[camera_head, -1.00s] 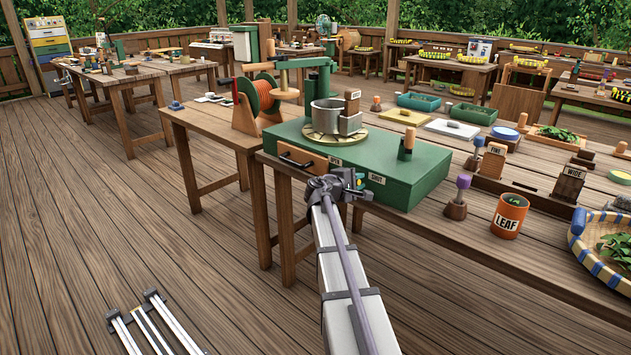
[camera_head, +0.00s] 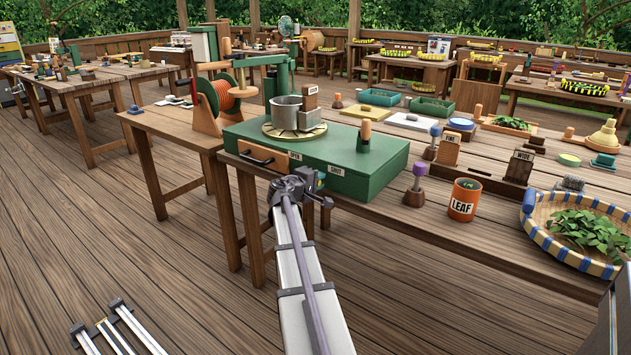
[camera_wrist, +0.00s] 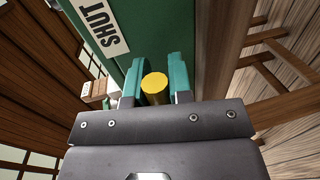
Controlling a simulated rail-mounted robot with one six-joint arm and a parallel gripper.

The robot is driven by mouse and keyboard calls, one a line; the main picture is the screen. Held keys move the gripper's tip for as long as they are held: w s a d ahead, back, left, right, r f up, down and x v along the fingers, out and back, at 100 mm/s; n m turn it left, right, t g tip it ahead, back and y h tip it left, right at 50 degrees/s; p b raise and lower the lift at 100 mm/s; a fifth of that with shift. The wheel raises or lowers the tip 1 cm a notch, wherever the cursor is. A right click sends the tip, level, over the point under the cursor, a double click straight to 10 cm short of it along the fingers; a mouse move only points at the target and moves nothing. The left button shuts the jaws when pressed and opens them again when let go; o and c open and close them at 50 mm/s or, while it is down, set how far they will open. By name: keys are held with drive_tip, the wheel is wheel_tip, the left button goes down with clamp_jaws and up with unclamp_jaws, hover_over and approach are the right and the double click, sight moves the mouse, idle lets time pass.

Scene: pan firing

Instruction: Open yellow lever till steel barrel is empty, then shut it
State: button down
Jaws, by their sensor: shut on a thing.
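The yellow lever (camera_wrist: 154,82) shows as a round yellow end between my gripper's two green fingers in the wrist view. My gripper (camera_wrist: 154,92) is shut on it. In the head view my gripper (camera_head: 318,190) is at the front face of the green box (camera_head: 365,175), below and between the OPEN label (camera_head: 294,156) and the SHUT label (camera_head: 336,171). The SHUT label also shows in the wrist view (camera_wrist: 98,27). The steel barrel (camera_head: 286,112) stands upright on a round slatted plate on the box. Its contents cannot be made out.
A wooden drawer (camera_head: 262,154) is in the box front, left of the OPEN label. An orange LEAF cup (camera_head: 464,200) and a basket of leaves (camera_head: 590,232) are to the right.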

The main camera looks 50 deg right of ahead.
drive_tip(key=c, duration=1)
unclamp_jaws()
drive_tip(key=shift+c, duration=0.2)
drive_tip(key=a+r+p, duration=0.2)
drive_tip(key=a, duration=0.8)
drive_tip(key=shift+s+a, duration=0.3)
drive_tip(key=s+a+f+m+g+y, duration=0.1)
drive_tip(key=s+a+f+m+y, duration=0.15)
drive_tip(key=a+f+y, duration=0.4)
drive_tip(key=s+a+f+m+y, duration=0.2)
drive_tip(key=s+a+f, duration=0.15)
drive_tip(key=a, duration=0.65)
drive_tip(key=s+a+f+n+y, duration=0.2)
drive_tip(key=a+y, duration=0.2)
drive_tip(key=a, duration=1)
drive_tip(key=s+a+f+n+y, duration=0.2)
drive_tip(key=a+y, duration=0.1)
drive_tip(key=a, duration=1.2)
wheel_tip(320, 180, up, 20)
drive_tip(key=p, duration=2)
drive_tip(key=shift+w+d, duration=0.3)
drive_tip(key=shift+d, duration=0.05)
